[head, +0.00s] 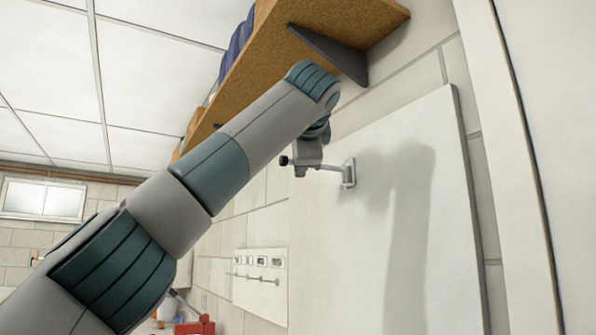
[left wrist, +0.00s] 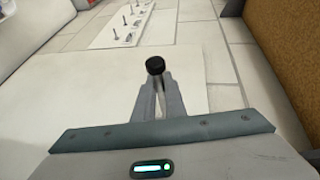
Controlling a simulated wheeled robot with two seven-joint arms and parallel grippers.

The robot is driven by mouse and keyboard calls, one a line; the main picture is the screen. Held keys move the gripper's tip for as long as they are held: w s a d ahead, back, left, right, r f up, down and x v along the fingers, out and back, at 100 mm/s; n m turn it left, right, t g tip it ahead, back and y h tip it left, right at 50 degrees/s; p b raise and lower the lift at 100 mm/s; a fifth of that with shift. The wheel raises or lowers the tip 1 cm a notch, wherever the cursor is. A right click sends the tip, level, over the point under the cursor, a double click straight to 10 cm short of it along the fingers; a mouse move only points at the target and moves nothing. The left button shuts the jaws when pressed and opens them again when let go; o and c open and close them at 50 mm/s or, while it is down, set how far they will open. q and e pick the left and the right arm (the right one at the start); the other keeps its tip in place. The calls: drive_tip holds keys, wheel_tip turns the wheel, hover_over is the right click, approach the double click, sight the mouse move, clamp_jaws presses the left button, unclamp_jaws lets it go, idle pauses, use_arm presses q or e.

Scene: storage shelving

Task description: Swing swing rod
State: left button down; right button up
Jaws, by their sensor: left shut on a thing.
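The swing rod (head: 328,169) is a thin grey metal rod with a black knob (head: 284,160) at its free end. Its other end meets a small square metal bracket (head: 348,172) on a large white wall panel (head: 445,240). The rod sticks out about level to the left in the head view. My left gripper (head: 302,168) is shut on the rod near the knob. In the left wrist view, the knob (left wrist: 155,65) shows just beyond the fingertips, and the fingers and gripper body hide most of the rod. My right gripper is in neither view.
A brown wooden shelf (head: 275,55) on a dark bracket (head: 330,52) hangs above my left arm, with blue items on it. A white plate with several hooks (head: 258,283) is on the tiled wall below left. A red object (head: 195,326) is at the bottom.

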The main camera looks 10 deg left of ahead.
use_arm(q)
drive_tip(key=shift+s+d+f+n+y, duration=0.1)
drive_tip(key=shift+s+d+n+y, duration=0.15)
drive_tip(key=shift+n+y, duration=0.2)
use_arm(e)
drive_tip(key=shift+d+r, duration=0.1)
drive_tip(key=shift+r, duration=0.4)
use_arm(q)
drive_tip(key=c, duration=2.1)
unclamp_jaws()
drive_tip(key=shift+d, duration=0.1)
drive_tip(key=shift+s, duration=0.1)
